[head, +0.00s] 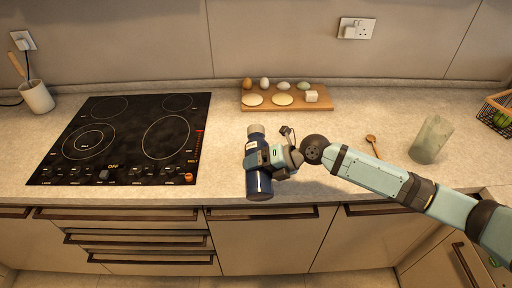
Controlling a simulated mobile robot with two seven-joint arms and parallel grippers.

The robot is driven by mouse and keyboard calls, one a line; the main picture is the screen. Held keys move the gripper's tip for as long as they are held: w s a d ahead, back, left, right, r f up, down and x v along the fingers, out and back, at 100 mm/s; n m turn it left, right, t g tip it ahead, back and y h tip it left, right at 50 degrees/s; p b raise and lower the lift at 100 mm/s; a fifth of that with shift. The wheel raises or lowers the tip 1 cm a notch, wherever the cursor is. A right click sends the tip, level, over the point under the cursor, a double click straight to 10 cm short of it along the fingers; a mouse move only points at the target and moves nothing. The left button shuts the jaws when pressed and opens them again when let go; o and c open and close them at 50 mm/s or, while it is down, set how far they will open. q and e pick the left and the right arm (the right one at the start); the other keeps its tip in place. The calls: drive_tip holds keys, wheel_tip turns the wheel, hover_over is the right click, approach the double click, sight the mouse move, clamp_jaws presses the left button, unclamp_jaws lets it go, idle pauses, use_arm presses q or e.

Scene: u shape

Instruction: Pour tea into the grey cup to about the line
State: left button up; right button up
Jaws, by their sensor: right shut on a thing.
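My right gripper (268,158) is shut on a dark blue bottle (259,184) with a grey top and a pale label. The bottle is roughly upright near the counter's front edge; I cannot tell whether its base touches the counter. A grey cup (431,140) stands on the counter at the right, leaning a little in the picture and well apart from the bottle. Its inside and any line on it are too unclear to make out. My left gripper is not in view.
A wooden board (321,104) with eggs and pale rounds lies at the back. A wooden spoon (372,143) lies behind my right arm. A black cooktop (120,140) and a utensil pot (37,96) are left. A wire basket (497,112) stands far right.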

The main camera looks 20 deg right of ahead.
drive_tip(key=shift+w+r, duration=0.2)
drive_tip(key=shift+r, duration=0.2)
idle(1.3)
